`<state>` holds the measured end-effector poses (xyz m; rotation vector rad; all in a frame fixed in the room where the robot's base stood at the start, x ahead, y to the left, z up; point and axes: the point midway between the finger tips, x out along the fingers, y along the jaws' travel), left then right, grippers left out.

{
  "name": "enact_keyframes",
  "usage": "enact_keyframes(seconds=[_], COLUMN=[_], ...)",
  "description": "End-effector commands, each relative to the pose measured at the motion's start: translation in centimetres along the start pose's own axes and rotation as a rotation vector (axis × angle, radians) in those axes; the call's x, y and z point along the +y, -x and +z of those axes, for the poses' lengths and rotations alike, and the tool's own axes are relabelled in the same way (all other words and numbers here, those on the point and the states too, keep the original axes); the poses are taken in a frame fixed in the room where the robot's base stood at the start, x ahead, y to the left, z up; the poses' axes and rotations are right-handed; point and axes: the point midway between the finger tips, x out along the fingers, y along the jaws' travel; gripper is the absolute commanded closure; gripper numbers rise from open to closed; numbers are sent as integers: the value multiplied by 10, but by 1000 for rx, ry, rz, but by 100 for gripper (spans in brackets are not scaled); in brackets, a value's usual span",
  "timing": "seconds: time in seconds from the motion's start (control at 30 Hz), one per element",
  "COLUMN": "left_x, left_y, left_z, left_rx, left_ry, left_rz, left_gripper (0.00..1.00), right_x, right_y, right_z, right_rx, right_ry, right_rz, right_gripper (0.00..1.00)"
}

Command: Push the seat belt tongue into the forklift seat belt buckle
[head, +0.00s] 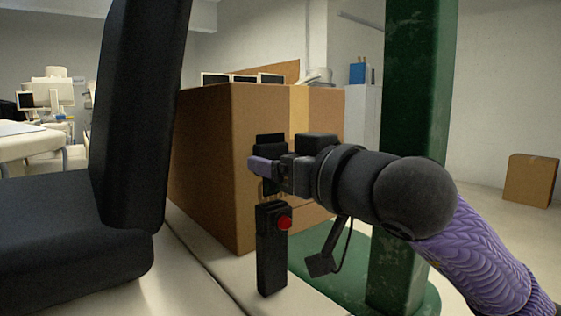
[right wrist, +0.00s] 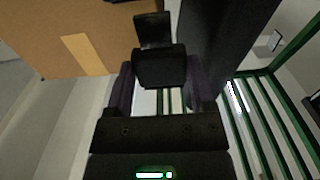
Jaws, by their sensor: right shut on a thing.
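My right gripper (head: 268,168) is shut on the black seat belt tongue (head: 270,143). The tongue sits upright between the fingers, with its lower end just above the buckle. It also shows in the right wrist view (right wrist: 160,66), between the two purple-dark fingers. The buckle (head: 271,255) is a black upright block with a red button (head: 285,223) near its top. It stands beside the seat, below the gripper. A small gap seems to lie between tongue and buckle; the exact alignment is hard to tell. My left gripper is not in view.
The black seat (head: 70,225) with its tall backrest (head: 142,110) stands at left. A large cardboard box (head: 213,165) is right behind the buckle. A green post (head: 418,80) rises at right on a green base. A smaller box (head: 530,180) stands far right.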

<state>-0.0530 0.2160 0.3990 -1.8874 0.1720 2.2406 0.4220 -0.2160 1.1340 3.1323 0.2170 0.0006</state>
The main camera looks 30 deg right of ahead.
Motion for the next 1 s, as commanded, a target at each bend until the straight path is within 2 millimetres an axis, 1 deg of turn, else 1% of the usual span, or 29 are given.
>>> enact_keyframes(seconds=[0.47,0.77,1.0], left_x=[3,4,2], left_y=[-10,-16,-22], left_z=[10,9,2], left_rx=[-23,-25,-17], left_ry=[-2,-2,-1], left_rz=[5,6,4], left_gripper=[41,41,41], right_x=[0,0,0], right_y=[0,0,0], right_z=[12,20,26], right_rx=[0,0,0], right_ry=[0,1,1], right_rz=[1,1,0], right_gripper=[92,92,92])
